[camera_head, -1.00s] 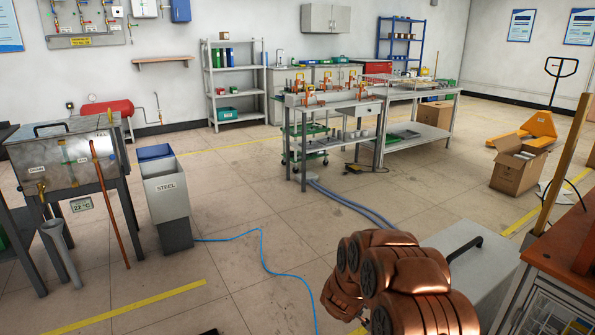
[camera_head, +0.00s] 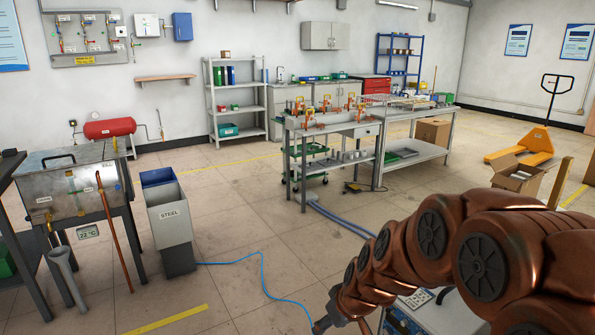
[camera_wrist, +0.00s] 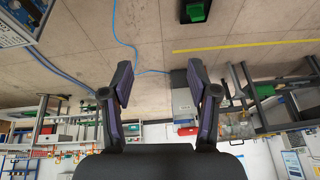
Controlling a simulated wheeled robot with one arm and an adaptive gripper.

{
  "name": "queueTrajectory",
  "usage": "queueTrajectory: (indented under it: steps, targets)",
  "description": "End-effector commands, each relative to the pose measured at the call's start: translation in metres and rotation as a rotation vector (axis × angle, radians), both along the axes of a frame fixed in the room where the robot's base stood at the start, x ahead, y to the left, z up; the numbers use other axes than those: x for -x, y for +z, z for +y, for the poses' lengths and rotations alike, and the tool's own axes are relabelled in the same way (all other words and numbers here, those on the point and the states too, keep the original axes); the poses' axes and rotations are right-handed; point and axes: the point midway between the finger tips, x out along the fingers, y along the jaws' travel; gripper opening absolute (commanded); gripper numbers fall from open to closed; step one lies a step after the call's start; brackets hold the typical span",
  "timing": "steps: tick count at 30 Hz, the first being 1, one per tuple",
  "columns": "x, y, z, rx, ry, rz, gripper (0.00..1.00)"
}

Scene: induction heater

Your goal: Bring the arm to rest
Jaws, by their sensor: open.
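My copper arm reaches in from the lower right of the head view. My gripper (camera_wrist: 165,88) shows in the wrist view with its two dark fingers wide apart and nothing between them. The wrist picture is upside down, with the floor at the top. The grey bin (camera_wrist: 184,103) appears beyond the fingers, well apart from them. In the head view the gripper itself is not clearly visible; the arm runs down to the bottom edge.
A metal tank (camera_head: 75,180) stands at left, with the STEEL bin (camera_head: 172,220) beside it. A workbench (camera_head: 335,128) with orange clamps stands mid-room. A blue hose (camera_head: 262,270) crosses the floor. A cardboard box (camera_head: 517,177) and pallet jack (camera_head: 535,142) are at right. The central floor is largely clear.

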Motion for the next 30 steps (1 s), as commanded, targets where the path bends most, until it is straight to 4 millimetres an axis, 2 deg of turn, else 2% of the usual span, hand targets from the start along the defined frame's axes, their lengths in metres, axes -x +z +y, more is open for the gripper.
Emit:
queueTrajectory:
  steps: [1, 3, 11, 18, 24, 27, 30]
  targets:
    - [0.015, 0.023, -0.003, -0.003, -0.012, 0.020, 0.60]
    - [0.038, 0.039, -0.007, -0.006, -0.030, 0.067, 0.60]
    - [0.128, 0.094, -0.032, 0.023, -0.127, 0.239, 0.60]
    - [0.212, 0.140, -0.064, 0.092, -0.261, 0.384, 0.60]
    - [0.277, 0.169, -0.090, 0.160, -0.387, 0.488, 0.60]
    - [0.298, 0.176, -0.098, 0.185, -0.431, 0.523, 0.60]
    - [0.309, 0.180, -0.103, 0.200, -0.460, 0.539, 0.60]
